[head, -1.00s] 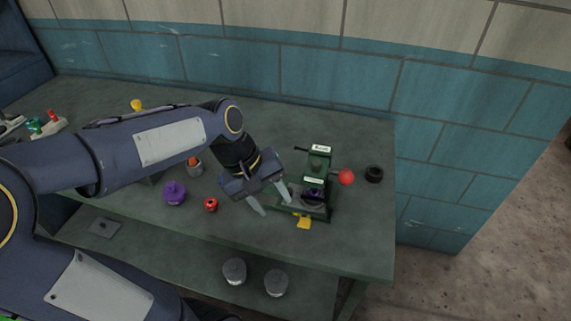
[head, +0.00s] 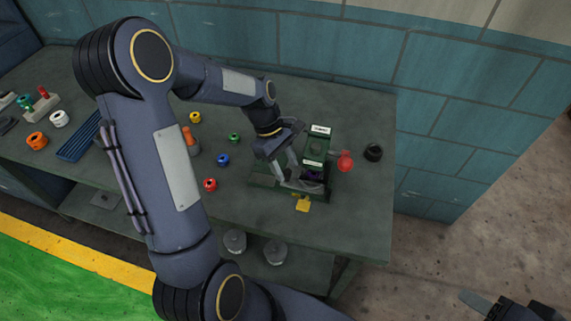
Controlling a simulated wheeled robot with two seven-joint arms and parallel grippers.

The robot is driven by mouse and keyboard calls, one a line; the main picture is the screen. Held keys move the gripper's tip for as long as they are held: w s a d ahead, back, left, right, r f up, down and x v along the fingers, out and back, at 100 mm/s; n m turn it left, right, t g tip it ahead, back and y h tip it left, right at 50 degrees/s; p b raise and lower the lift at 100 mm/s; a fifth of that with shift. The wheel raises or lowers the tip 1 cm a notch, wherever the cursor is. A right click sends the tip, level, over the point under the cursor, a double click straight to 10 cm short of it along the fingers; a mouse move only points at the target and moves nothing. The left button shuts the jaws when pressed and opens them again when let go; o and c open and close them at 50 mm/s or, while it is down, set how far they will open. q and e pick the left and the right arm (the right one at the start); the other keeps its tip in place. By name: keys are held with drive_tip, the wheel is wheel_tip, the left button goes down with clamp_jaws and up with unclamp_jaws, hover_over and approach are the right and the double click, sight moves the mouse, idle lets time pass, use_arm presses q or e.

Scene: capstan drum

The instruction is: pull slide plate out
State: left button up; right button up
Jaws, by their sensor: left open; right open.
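The green capstan drum machine (head: 319,142) stands near the right end of the bench, with white labels and a red ball knob (head: 345,161) on its right. A yellow tab (head: 303,203) sticks out at the front edge of its base (head: 262,190). I cannot clearly tell the slide plate apart from the base. My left gripper (head: 296,184) is open, its fingers low over the base just left of the dark drum part. They hide some of the base, and contact cannot be told. My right gripper (head: 485,306) is open and partly cut off at the bottom right, away from the bench.
Small coloured rings, including a red one (head: 210,184) and a blue one (head: 223,160), lie left of the machine. A black ring (head: 373,152) lies to its right. Two grey cylinders (head: 274,252) stand on the lower shelf. The bench front right is clear.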

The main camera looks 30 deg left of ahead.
use_arm(q)
drive_tip(key=shift+d+f, duration=0.15)
drive_tip(key=shift+f, duration=0.15)
clamp_jaws()
drive_tip(key=a, duration=0.3)
drive_tip(key=s+a, duration=0.1)
drive_tip(key=a, duration=0.2)
drive_tip(key=s+a, duration=0.1)
drive_tip(key=a, duration=0.2)
drive_tip(key=shift+a+p, duration=0.1)
drive_tip(key=shift+p, duration=0.2)
drive_tip(key=shift+s, duration=0.1)
unclamp_jaws()
